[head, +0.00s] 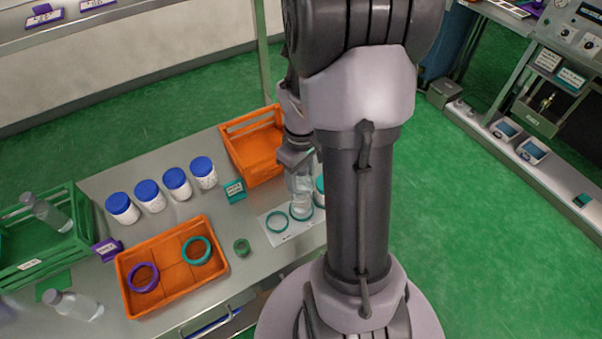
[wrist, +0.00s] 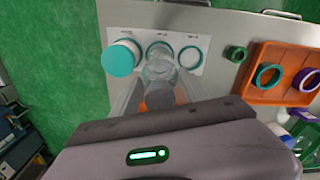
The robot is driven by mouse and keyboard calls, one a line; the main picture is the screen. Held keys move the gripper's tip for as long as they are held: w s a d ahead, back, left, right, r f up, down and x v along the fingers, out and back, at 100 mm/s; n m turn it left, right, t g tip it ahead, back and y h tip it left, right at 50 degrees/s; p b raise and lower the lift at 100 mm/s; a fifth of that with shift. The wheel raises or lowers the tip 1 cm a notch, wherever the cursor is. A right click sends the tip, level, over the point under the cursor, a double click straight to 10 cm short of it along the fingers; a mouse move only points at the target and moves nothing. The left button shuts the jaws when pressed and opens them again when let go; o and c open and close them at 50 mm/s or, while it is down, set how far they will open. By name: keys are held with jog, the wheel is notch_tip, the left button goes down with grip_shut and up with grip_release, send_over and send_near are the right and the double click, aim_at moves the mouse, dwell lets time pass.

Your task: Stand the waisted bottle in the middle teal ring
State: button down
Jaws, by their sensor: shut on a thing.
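The clear waisted bottle (head: 301,196) is upright in my gripper (head: 299,178), partly hidden by my arm in the head view. In the wrist view the bottle (wrist: 158,66) sits between the two fingers of my gripper (wrist: 157,84), with its grey cap toward the camera. Its base lines up with the middle teal ring (wrist: 152,46) on the white card (wrist: 140,35). I cannot tell whether the base touches the card or hangs just above it. One teal ring (wrist: 190,57) beside it is empty; a teal-lidded container (wrist: 119,60) stands at the other outer place.
An orange tray (head: 134,289) holds a purple ring and a teal ring. A small green ring (head: 242,247) lies between tray and card. Several blue-lidded jars (head: 150,195), an orange crate (head: 235,155) and a green crate (head: 75,243) stand on the bench.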

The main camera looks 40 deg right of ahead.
jog(key=shift+f+b, duration=1)
jog(key=shift+f, duration=0.35)
jog(key=shift+c, duration=2.4)
grip_release()
jog(key=o, duration=0.5)
